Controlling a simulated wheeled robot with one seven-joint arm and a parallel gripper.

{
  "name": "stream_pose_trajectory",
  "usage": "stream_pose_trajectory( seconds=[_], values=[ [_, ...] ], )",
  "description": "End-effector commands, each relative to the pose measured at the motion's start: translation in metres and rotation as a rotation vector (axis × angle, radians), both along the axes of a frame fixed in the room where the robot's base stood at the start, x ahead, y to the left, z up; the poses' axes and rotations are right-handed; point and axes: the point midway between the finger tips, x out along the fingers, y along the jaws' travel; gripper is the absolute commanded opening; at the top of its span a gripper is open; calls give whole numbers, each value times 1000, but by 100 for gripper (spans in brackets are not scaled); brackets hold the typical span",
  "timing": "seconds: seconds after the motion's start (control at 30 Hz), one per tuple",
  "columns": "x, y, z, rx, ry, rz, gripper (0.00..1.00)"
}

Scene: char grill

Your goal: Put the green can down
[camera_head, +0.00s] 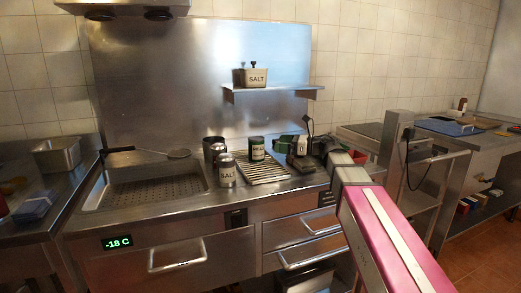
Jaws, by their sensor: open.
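The green can (257,150) is dark green with a pale label. The fingers are small and dark here, so the exact gap to the can is hard to judge.
A steel SALT shaker (227,170) and another dark-topped shaker (213,149) stand left of the rack. A ladle (178,153) lies over the perforated grill basin (150,190). A SALT box (251,75) sits on the wall shelf (270,89) above.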

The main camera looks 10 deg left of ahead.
Motion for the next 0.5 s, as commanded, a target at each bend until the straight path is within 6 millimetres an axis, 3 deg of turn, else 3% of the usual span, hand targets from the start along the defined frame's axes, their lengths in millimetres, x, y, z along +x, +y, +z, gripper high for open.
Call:
stream_pose_trajectory(
  seconds=[0.03,0.13,0.33,0.5],
  values=[
    [15,1,-3,0,0,49,98],
    [21,-1,-7,6,-1,128,98],
    [19,4,-9,9,-5,177,98],
    [14,27,-9,9,-5,177,98]
  ],
)
